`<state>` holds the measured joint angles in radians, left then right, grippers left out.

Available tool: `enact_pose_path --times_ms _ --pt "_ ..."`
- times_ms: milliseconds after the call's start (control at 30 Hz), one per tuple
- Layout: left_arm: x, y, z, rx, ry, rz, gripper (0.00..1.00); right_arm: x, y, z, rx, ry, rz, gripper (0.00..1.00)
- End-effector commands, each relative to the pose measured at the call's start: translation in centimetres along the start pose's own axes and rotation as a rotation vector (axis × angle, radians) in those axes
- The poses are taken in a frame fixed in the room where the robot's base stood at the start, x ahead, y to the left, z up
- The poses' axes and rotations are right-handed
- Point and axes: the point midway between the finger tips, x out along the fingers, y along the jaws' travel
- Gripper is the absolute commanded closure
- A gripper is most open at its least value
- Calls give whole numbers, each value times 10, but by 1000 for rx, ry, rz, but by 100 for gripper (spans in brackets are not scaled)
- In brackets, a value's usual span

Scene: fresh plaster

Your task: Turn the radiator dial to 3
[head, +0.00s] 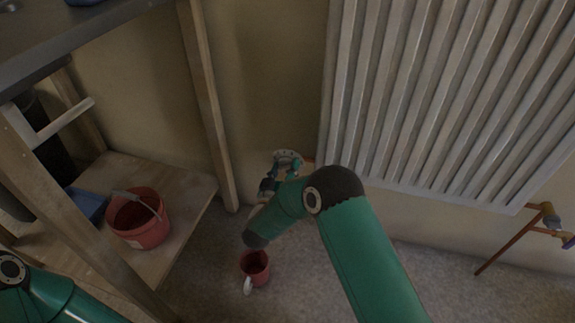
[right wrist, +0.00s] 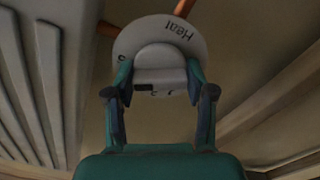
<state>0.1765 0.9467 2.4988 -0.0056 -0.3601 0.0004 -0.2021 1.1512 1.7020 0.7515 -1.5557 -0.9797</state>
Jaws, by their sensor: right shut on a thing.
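The radiator dial (right wrist: 160,60) is a pale round knob with a flat disc behind it, marked "Heat" and smaller dark marks. The number it is set to cannot be read. My right gripper (right wrist: 158,84) is shut on the dial, one finger on each side of the knob. In the head view the dial (head: 288,155) is small, at the lower left of the white ribbed radiator (head: 430,90), and my right gripper (head: 281,170) reaches it from below. My left arm shows at the lower left, but its gripper is out of view.
A red bucket (head: 141,217) and a blue container (head: 87,204) sit on the wooden shelf (head: 185,225) at the left. A copper pipe (head: 507,242) and brass valve are at the right.

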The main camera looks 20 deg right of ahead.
Motion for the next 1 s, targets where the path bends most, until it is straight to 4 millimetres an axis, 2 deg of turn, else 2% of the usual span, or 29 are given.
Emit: enact_pose_path --times_ms 100,500,800,1000 --pt "-12 4 0 0 0 0 60 -1 2 -2 -106 -4 1 81" --pt "-36 13 0 0 0 0 60 -1 -1 0 -483 -2 -2 81" --pt "-46 17 0 0 0 0 60 -2 -4 1 -703 0 -5 81" --pt "-49 18 0 0 0 0 60 -2 -5 2 -787 0 -7 81"
